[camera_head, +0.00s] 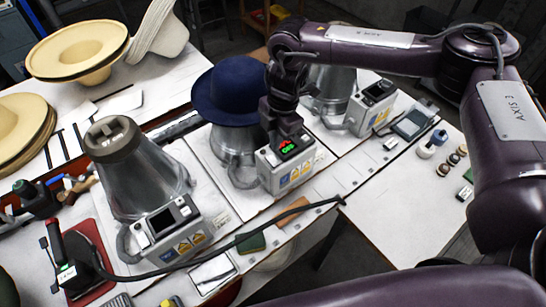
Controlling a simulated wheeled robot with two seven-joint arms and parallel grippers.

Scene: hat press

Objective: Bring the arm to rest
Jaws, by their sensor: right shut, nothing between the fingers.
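My right arm reaches in from the right, and its right gripper (283,125) points down just behind the control box (287,170) of the middle hat press. Its fingers are shut and empty; I cannot tell whether they touch the box. The box display is lit with red and green marks. A dark blue hat (228,92) sits on the middle press (233,150), close to the left of the gripper. My left gripper is not in view.
A bare metal press (140,185) stands at left, another (333,85) behind my right arm. Cream hats (78,50) lie at the back left. The white table (400,215) at right is mostly clear.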

